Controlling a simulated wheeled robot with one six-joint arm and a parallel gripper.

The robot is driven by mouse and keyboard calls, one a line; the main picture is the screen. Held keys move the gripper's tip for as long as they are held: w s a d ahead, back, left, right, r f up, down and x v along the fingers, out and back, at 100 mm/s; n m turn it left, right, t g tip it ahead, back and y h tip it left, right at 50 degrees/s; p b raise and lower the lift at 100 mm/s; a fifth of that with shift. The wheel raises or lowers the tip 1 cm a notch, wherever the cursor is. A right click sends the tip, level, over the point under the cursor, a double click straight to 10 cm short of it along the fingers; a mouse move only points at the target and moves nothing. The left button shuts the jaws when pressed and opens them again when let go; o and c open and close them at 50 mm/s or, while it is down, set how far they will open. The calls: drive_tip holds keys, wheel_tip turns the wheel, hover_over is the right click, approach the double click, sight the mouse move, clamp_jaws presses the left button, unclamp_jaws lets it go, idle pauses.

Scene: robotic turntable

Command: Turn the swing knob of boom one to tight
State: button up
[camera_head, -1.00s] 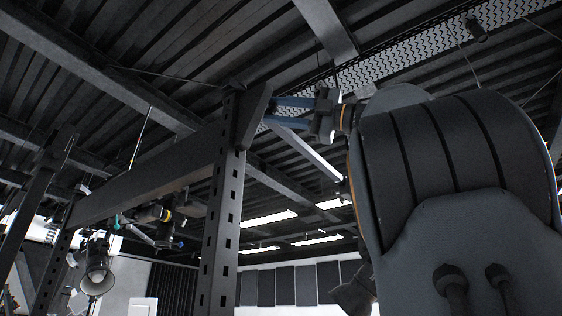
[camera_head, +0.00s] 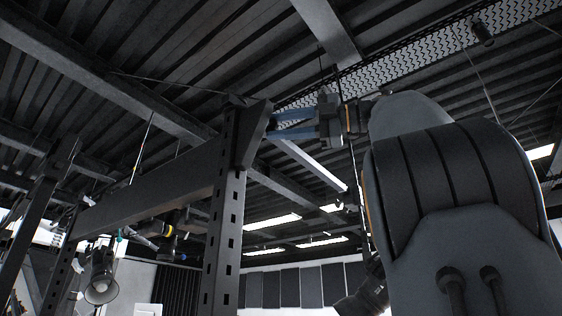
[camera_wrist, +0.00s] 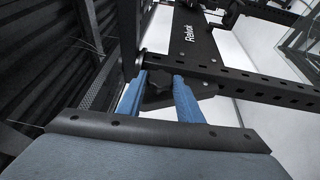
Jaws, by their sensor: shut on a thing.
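A dark lobed knob (camera_wrist: 156,88) sits between the two blue fingers of my gripper (camera_wrist: 160,95) in the wrist view. The fingers lie on either side of it, shut on it. In the head view my gripper (camera_head: 283,124) reaches left to the dark bracket (camera_head: 251,137) at the top of an upright post. The knob is hard to make out there. I cannot read any boom number or tight mark on it.
A perforated post (camera_head: 228,225) carries a long dark beam (camera_head: 150,190). A lamp (camera_head: 101,277) hangs at the left. The wrist view shows a lettered black beam (camera_wrist: 188,38) and a perforated rail (camera_wrist: 262,88) close beyond the fingers.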

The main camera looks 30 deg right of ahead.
drive_tip(key=o, duration=1)
drive_tip(key=b+v, duration=0.1)
drive_tip(key=v, duration=0.6)
drive_tip(key=shift+s+d+f, duration=0.1)
drive_tip(key=shift+s+d, duration=0.15)
drive_tip(key=shift+d, duration=0.05)
